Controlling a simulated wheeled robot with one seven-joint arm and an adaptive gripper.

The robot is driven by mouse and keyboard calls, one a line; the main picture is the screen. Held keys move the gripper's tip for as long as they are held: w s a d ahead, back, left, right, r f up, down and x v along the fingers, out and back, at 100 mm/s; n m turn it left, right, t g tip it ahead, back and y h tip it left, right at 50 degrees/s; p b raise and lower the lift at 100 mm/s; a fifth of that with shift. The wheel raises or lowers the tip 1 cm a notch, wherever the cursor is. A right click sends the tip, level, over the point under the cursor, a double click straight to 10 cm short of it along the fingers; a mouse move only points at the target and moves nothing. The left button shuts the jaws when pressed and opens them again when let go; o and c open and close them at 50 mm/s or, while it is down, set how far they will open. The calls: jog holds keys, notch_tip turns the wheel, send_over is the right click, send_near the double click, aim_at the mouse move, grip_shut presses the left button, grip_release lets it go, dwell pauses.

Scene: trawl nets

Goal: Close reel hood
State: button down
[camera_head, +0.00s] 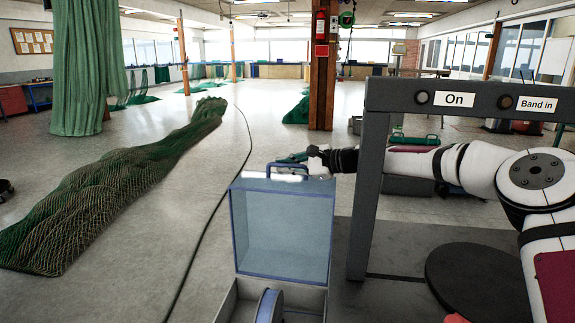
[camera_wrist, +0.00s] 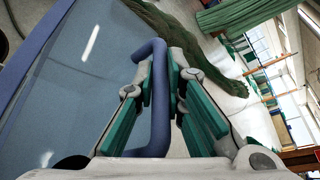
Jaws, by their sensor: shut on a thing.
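The reel hood (camera_head: 283,228) is a clear blue panel with a darker blue frame. It stands raised and open above a pale box (camera_head: 229,304) at the bottom of the head view. A blue reel (camera_head: 268,306) shows in the box, cut off by the frame edge. The hood's blue bar handle (camera_wrist: 157,125) is on its top edge. My gripper (camera_head: 300,160) is at the handle, coming from the right. In the wrist view the green-padded fingers (camera_wrist: 163,82) are shut around the handle, and the hood panel (camera_wrist: 75,75) fills the left side.
A grey frame (camera_head: 368,190) with "On" and "Band in" labels stands right of the hood, close to my arm. A dark cable (camera_head: 207,222) runs along the floor to the left. A green net (camera_head: 110,195) lies beyond it. The floor between is clear.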

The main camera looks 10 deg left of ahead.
jog(key=shift+w+f, duration=0.1)
jog(key=shift+w, duration=0.05)
jog(key=c, duration=1.7)
grip_release()
jog(key=shift+o, duration=0.2)
notch_tip(320, 180, up, 3)
send_over(326, 186)
jog(key=shift+a, duration=0.2)
jog(key=shift+d, duration=0.15)
